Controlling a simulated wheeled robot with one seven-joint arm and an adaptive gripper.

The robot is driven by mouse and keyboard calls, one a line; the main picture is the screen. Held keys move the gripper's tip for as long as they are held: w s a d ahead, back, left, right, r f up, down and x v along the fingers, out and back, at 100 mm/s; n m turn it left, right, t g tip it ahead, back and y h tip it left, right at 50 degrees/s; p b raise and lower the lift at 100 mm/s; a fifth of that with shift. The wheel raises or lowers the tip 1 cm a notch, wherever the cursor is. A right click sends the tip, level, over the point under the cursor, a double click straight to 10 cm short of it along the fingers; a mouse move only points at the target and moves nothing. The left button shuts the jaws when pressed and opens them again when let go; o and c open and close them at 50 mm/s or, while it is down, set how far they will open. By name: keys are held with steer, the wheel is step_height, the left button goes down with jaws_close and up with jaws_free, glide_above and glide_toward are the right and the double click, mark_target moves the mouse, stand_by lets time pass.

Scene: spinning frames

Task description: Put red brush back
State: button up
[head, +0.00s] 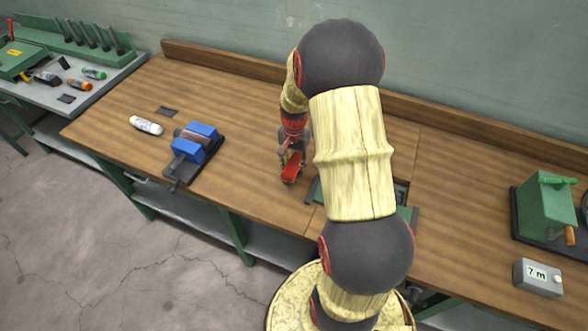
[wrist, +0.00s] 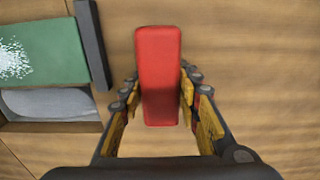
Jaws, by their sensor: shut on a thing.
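The red brush (wrist: 158,62) shows in the wrist view as a long red block between the fingers of my gripper (wrist: 159,95). My gripper is shut on it from both sides. In the head view the red brush (head: 292,168) hangs at my gripper (head: 291,157), over the wooden bench left of my arm. Its underside is hidden, and I cannot tell whether it touches the bench. A green surface with white specks (wrist: 45,52) lies left of the brush in the wrist view, beside a dark grey bar (wrist: 92,45).
A green machine (head: 546,211) and a grey "7 m" box (head: 537,278) are at the right. My arm hides much of the bench's middle.

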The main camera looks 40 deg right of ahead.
mark_target(294, 162)
steer(key=shift+f, duration=0.85)
steer(key=shift+f, duration=0.2)
steer(key=o, duration=1.1)
steer(key=shift+r, duration=0.15)
step_height(294, 162, up, 12)
steer(key=shift+a+f+p, duration=0.1)
steer(key=shift+f+p, duration=0.1)
steer(key=shift+p, duration=0.75)
steer(key=a+r+n+t, duration=0.1)
steer(key=a+r+n, duration=0.2)
steer(key=a+r, duration=0.55)
steer(key=s+a+r+n+t, duration=0.2)
steer(key=s+a+r+n, duration=0.3)
steer(key=a, duration=0.4)
steer(key=s+a+r+n+t, duration=0.2)
steer(key=s+a+r+n, duration=0.3)
steer(key=s+a+r, duration=0.3)
steer(key=shift+s+a+n+t, duration=0.3)
steer(key=shift+s+a, duration=0.55)
steer(key=shift+a, duration=0.1)
